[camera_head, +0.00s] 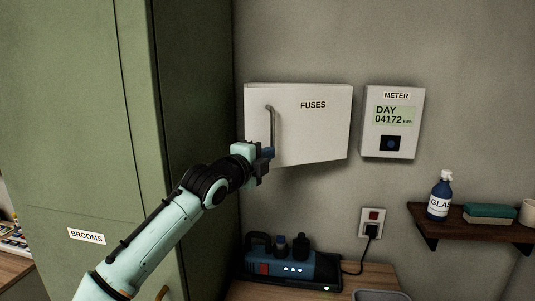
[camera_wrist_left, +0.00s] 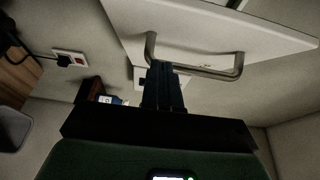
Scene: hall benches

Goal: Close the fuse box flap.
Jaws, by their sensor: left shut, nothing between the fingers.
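The fuse box flap (camera_head: 318,128) is a white panel marked FUSES, on the wall in the head view. Its left side looks nearer to me than its right, so it seems to stand ajar. A grey bar handle (camera_head: 271,122) runs upright near its left edge. My left gripper (camera_head: 268,153) is at the handle's lower end, in front of the flap. In the left wrist view the flap (camera_wrist_left: 215,35) and handle (camera_wrist_left: 205,72) fill the top. The shut fingers (camera_wrist_left: 162,85) are close to the bar; I cannot tell if they touch. My right gripper is not in view.
A tall green cabinet (camera_head: 80,120) marked BROOMS stands close on the left. A meter (camera_head: 391,145) hangs right of the flap. Below are a plugged socket (camera_head: 372,215), a blue device (camera_head: 285,262) on a bench, and a shelf (camera_head: 465,229) with a bottle (camera_head: 440,195).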

